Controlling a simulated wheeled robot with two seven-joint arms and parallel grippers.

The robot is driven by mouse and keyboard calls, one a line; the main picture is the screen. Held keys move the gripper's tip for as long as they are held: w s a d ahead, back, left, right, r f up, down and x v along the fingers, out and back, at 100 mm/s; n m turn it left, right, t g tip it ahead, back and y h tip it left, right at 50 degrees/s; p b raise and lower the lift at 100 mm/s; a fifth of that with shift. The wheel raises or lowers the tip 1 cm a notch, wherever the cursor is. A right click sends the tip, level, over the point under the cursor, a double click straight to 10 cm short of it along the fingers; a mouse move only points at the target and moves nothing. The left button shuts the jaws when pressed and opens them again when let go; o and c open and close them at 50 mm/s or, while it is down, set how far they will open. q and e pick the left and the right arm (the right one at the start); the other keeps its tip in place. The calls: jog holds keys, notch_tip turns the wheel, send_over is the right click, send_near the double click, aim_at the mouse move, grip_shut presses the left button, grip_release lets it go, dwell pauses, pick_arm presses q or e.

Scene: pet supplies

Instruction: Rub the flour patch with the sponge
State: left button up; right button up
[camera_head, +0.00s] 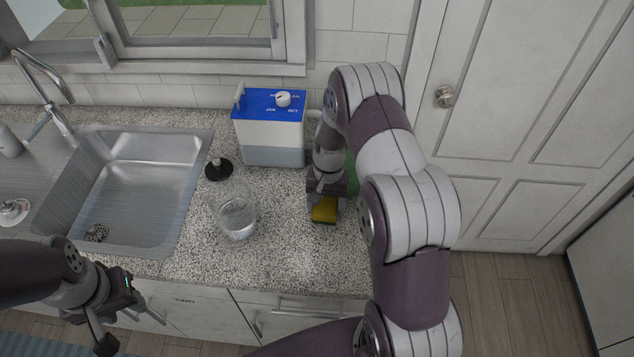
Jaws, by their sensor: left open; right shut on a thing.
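A yellow sponge (324,210) is held at the lower end of my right gripper (326,199), which is shut on it. The sponge is at or just above the speckled countertop (190,248); I cannot tell if it touches. A faint whitish patch (300,268), seemingly the flour, lies on the counter near the front edge, in front of the sponge and slightly left. My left gripper (132,325) is open and empty at the lower left, in front of the cabinets.
A blue-topped white container (268,130) stands against the back wall. A clear glass jar (236,212) with a dark stopper (219,169) beside it stands left of the sponge. A steel sink (140,185) is further left. A green object (352,170) is mostly hidden behind my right arm.

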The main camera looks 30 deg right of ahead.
jog(key=r, duration=0.1)
jog(key=r+p, duration=0.1)
jog(key=s+r, duration=0.1)
jog(key=shift+a+r+p, duration=0.1)
jog(key=shift+a+p, duration=0.15)
jog(key=shift+p, duration=0.1)
jog(key=shift+w+d+r+p, duration=0.1)
jog(key=shift+w+r+p, duration=0.05)
jog(key=shift+r+p, duration=0.3)
jog(key=shift+w+d+r+p, duration=0.1)
jog(key=shift+w+r+p, duration=0.05)
jog(key=shift+r+p, duration=0.3)
jog(key=shift+r, duration=0.3)
jog(key=shift+s+a+r, duration=0.15)
jog(key=shift+s, duration=0.05)
pick_arm(q)
jog(key=r, duration=0.4)
jog(key=shift+s+a+r, duration=0.25)
jog(key=shift+s+a, duration=0.05)
jog(key=shift+s, duration=0.1)
jog(key=shift+w+d, duration=0.1)
pick_arm(e)
jog(key=shift+w, duration=0.1)
